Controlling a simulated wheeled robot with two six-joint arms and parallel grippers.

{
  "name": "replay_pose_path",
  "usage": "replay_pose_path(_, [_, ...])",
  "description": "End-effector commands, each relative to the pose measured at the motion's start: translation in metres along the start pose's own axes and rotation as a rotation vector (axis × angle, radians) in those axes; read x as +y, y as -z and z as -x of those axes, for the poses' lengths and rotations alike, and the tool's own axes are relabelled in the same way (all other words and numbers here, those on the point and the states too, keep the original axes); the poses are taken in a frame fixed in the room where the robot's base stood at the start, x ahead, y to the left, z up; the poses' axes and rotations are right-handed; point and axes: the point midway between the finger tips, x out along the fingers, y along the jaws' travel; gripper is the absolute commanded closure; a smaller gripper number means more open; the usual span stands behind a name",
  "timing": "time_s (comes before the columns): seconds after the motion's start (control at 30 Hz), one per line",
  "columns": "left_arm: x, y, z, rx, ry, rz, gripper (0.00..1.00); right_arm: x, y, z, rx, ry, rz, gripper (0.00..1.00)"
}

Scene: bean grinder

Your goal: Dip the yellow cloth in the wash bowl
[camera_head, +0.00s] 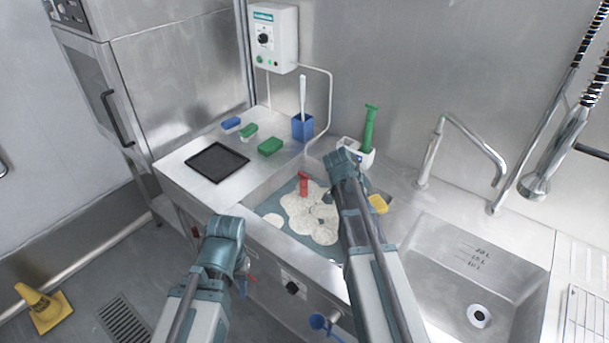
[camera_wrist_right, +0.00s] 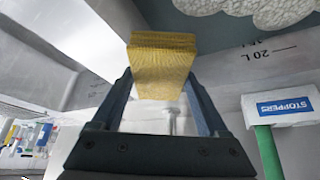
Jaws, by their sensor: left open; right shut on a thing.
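The yellow cloth (camera_wrist_right: 163,65) is between the two fingers of my right gripper (camera_wrist_right: 166,92) in the right wrist view. In the head view my right forearm hides most of that gripper, and the yellow cloth (camera_head: 378,204) shows just right of it. The wash bowl is the left basin with grey-blue water (camera_head: 270,206) and white suds (camera_head: 299,206). The suds also show at the top of the right wrist view (camera_wrist_right: 265,10). My left gripper (camera_head: 243,272) is open, low in front of the counter, left of the basin and partly hidden by its wrist.
A red-handled thing (camera_head: 304,183) stands in the suds. A black tray (camera_head: 216,162), green pads (camera_head: 270,146) and a blue holder (camera_head: 302,127) are on the left counter. A green-handled tool (camera_head: 370,125) stands behind. The right sink (camera_head: 470,270) looks empty.

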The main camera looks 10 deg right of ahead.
Motion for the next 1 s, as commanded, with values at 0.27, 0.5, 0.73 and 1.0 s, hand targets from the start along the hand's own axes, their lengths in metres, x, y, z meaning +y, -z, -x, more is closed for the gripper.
replay_pose_path(0.27, [-0.002,-0.002,0.022,0.000,0.000,0.000,0.55,-0.036,-0.039,0.047,-0.010,0.273,0.467,0.67])
replay_pose_path(0.5, [-0.004,-0.002,0.037,0.000,0.000,0.000,0.55,-0.072,-0.078,0.087,-0.011,0.525,0.901,0.67])
replay_pose_path(0.73, [-0.004,-0.003,0.043,0.000,0.000,0.000,0.55,-0.088,-0.099,0.107,-0.006,0.651,1.118,0.67])
replay_pose_path(1.0, [-0.004,-0.003,0.043,0.000,0.000,0.000,0.55,-0.090,-0.105,0.110,-0.005,0.677,1.166,0.67])
